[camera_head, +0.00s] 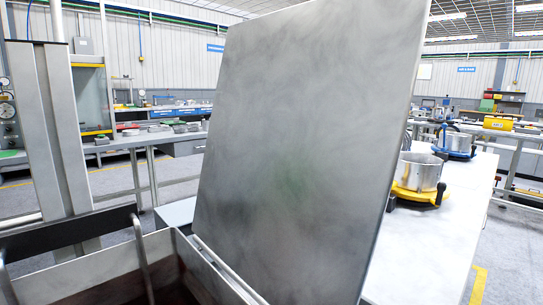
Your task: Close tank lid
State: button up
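The tank lid (305,140) is a large flat grey metal plate. It stands open and nearly upright, tilted a little, and fills the middle of the view. Its lower edge meets the rim of the metal tank (110,268) at the bottom left. The tank's inside looks dark, and most of the tank lies below the frame. A dark bar with a bent metal handle (141,258) shows over the tank's opening. My gripper is not in view.
A pale table (425,240) stands to the right behind the lid, bearing a metal pot on a yellow base (418,175) and another pot on a blue base (456,143). A grey upright column (52,130) rises at the left. Workbenches stand farther back.

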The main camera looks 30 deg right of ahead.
aim_at(313, 100)
jog(key=l+u, duration=0.2)
jog(key=l, duration=0.3)
jog(key=l+u, duration=0.2)
jog(key=l, duration=0.25)
jog(key=k+l+u, duration=0.2)
jog(key=l, duration=0.25)
jog(key=l+u, duration=0.2)
jog(key=l, duration=0.25)
jog(key=k+l+u, duration=0.25)
jog(key=l, duration=0.2)
jog(key=i, duration=0.05)
